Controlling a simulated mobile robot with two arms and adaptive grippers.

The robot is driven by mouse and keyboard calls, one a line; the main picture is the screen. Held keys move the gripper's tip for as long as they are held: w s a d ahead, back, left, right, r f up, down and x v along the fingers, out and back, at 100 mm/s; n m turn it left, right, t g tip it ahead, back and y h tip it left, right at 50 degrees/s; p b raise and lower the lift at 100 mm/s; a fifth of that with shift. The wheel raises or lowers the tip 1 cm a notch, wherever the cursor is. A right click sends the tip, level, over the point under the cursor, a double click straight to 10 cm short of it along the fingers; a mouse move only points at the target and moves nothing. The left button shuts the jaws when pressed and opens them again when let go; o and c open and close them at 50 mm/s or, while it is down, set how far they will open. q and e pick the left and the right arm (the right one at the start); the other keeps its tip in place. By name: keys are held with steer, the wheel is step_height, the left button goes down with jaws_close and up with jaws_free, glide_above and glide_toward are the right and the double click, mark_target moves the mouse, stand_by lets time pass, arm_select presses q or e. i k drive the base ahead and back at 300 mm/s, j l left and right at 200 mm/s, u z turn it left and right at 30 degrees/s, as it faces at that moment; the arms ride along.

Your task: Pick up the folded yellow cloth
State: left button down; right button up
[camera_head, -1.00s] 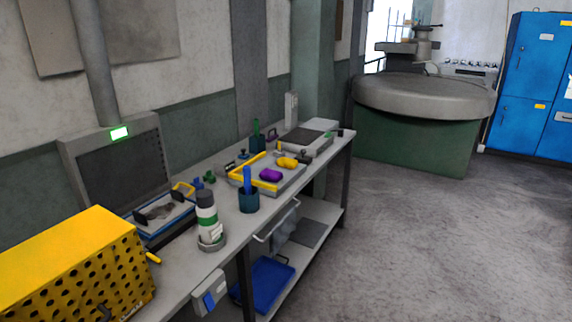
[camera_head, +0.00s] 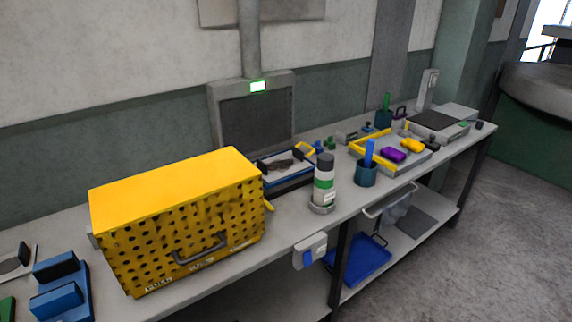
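A small soft-edged yellow bundle (camera_head: 412,145) lies in a shallow grey tray with a yellow edge (camera_head: 366,154), on the workbench right of centre. It may be the folded yellow cloth, but it is too small to be sure. A purple bundle (camera_head: 394,154) of similar size lies just to its left in the same tray. Neither of my grippers shows in the head view.
A yellow perforated box (camera_head: 180,220) stands on the bench (camera_head: 305,225) at the left. A white-and-green bottle (camera_head: 324,181) and a dark cup (camera_head: 366,174) stand before the tray. Blue blocks (camera_head: 56,284) are at lower left. A blue bin (camera_head: 364,262) sits on the lower shelf.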

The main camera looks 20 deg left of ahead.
mark_target(415, 145)
steer(key=i+l+u, duration=0.1)
steer(key=u, duration=0.55)
steer(key=i+l+u, duration=0.35)
steer(key=l, duration=0.3)
steer(key=l+u, duration=0.2)
steer(key=l, duration=0.15)
steer(key=i+l+u, duration=0.15)
steer(key=l, duration=0.25)
steer(key=i+l+u, duration=0.2)
steer(key=l, duration=0.15)
steer(key=k, duration=0.1)
